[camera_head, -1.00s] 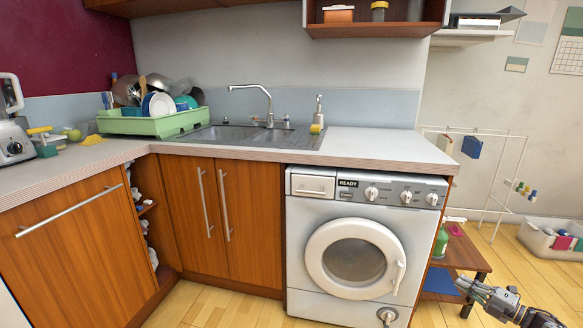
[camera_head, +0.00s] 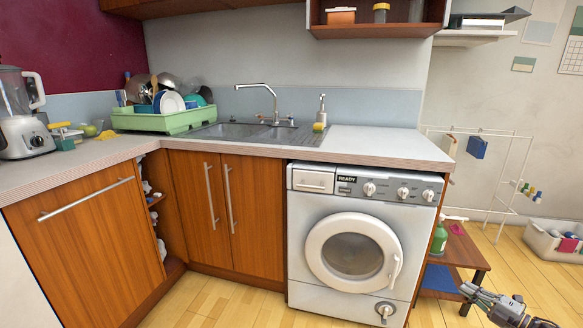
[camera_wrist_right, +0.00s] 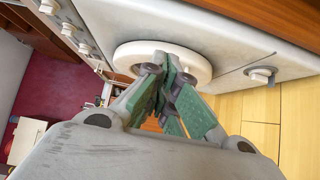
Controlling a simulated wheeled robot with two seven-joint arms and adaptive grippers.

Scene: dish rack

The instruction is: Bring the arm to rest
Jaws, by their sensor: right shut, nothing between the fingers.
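My right gripper (camera_head: 470,291) is low at the right edge of the head view, above the wooden floor and in front of the small wooden shelf. It is shut and empty; in the right wrist view its green-padded fingers (camera_wrist_right: 163,80) meet at the tips. Behind them in that view is the round door (camera_wrist_right: 200,62) of the washing machine, with a gap I cannot judge. My left gripper is not in view.
The washing machine (camera_head: 350,293) stands under the counter (camera_head: 375,144). A green dish rack (camera_head: 160,122) with dishes is by the sink (camera_head: 240,130), and a blender (camera_head: 22,130) is at the left. A small shelf (camera_head: 466,250), drying rack (camera_head: 490,190) and white basket (camera_head: 545,245) are right.

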